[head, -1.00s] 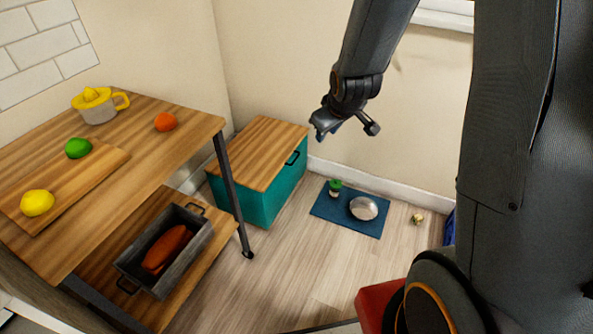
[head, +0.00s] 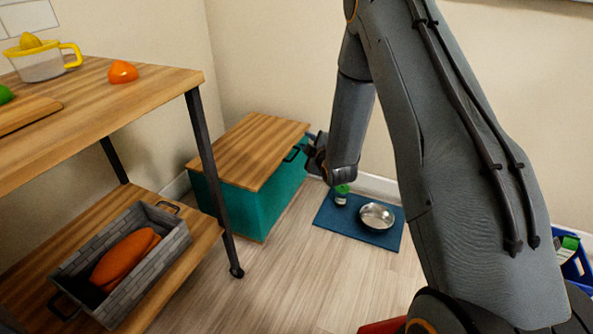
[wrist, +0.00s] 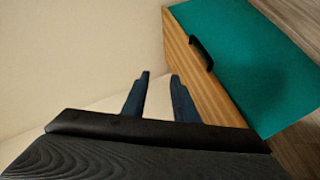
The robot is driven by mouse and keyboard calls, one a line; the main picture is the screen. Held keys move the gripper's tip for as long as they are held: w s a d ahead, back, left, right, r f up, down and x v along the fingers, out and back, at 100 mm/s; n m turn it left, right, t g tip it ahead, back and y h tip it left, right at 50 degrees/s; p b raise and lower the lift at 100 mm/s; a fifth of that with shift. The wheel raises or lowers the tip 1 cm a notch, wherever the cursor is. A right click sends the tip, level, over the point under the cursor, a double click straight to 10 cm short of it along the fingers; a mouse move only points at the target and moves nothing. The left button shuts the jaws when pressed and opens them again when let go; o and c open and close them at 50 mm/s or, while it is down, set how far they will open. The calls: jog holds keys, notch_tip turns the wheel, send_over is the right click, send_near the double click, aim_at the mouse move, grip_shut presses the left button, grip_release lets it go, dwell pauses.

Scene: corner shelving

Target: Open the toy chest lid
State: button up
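The toy chest (head: 262,208) stands against the wall, with teal sides and a wooden lid (head: 250,145) that lies shut. A black handle (head: 292,154) sits at the lid's right edge. In the wrist view the teal chest (wrist: 245,60), the lid's wood (wrist: 205,85) and the handle (wrist: 201,53) show at upper right. My gripper (head: 314,150) is just right of the handle in the head view, partly hidden by my arm. In the wrist view its two fingers (wrist: 160,85) are apart with nothing between them, to the lower left of the handle and not touching it.
A wooden shelf unit (head: 130,85) with a black leg stands at left, with a grey bin (head: 170,245) on its lower board. A blue mat (head: 335,217) with a metal bowl (head: 376,216) and a small green-topped item (head: 341,192) lies right of the chest.

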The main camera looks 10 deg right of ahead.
jog(key=w+f+n+t+y+b, duration=0.1)
jog(key=w+f+n+t+b, duration=0.1)
jog(key=f+b, duration=0.5)
jog(key=w+f+n+t+b, duration=0.2)
jog(key=f+b, duration=0.2)
jog(key=f, duration=0.5)
jog(key=w+a+r+b, duration=0.1)
jog(key=w+b, duration=0.3)
jog(key=w, duration=0.3)
jog(key=shift+w, duration=0.2)
jog(key=shift+r, duration=0.1)
jog(key=shift+c, duration=0.4)
grip_shut()
